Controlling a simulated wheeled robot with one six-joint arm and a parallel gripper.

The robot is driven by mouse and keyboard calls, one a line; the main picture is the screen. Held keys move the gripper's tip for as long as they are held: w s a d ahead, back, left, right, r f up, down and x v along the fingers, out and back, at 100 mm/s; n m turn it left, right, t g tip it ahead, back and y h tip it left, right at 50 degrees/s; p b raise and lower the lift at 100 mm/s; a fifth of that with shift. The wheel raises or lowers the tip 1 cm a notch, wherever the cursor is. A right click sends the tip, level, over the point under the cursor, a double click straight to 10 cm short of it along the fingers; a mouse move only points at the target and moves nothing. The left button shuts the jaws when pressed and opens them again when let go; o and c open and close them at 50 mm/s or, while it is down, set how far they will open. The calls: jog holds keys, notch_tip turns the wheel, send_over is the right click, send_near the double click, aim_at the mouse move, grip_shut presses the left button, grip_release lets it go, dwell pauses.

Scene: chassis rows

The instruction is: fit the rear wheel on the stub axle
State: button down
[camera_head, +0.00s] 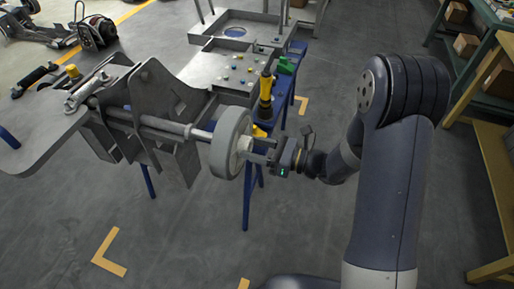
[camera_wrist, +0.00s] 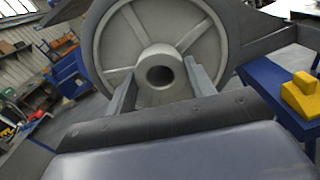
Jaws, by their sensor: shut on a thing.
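The rear wheel (camera_head: 231,143) is a grey spoked wheel, upright at the right end of the stub axle (camera_head: 202,135). The axle is a pale rod sticking out of the chassis bracket (camera_head: 160,107); its tip is hidden behind the wheel, so I cannot tell how far it enters the bore. My gripper (camera_head: 262,149) is to the right of the wheel, shut on its hub. In the wrist view the fingers (camera_wrist: 158,90) lie on both sides of the round hub (camera_wrist: 160,72), and the hub's open bore faces the camera. The spokes and rim (camera_wrist: 107,50) show behind it.
A parts tray (camera_head: 238,72) and a yellow-black tool (camera_head: 265,97) stand just behind the wheel. A yellow block (camera_wrist: 301,96) lies on a blue surface at right. Shelves (camera_head: 480,50) stand at far right; the floor in front is clear.

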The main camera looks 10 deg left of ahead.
jog(key=shift+w+a+r+b, duration=0.1)
jog(key=shift+w+a+b, duration=0.1)
jog(key=shift+a, duration=1.45)
jog(key=shift+w+a+b, duration=0.1)
jog(key=shift+a+b, duration=0.05)
jog(key=shift+a, duration=1.55)
jog(key=shift+w+a+r+b, duration=0.1)
jog(key=shift+a+b, duration=0.1)
jog(key=shift+a, duration=1.45)
jog(key=c, duration=0.5)
grip_release()
jog(key=shift+f, duration=0.3)
jog(key=d, duration=1)
jog(key=shift+s+d+b, duration=0.35)
jog(key=shift+s+b, duration=0.1)
jog(key=a, duration=0.7)
jog(key=a+p, duration=0.1)
jog(key=a, duration=0.3)
jog(key=shift+w, duration=0.4)
jog(key=shift+d, duration=0.25)
jog(key=shift+d, duration=0.1)
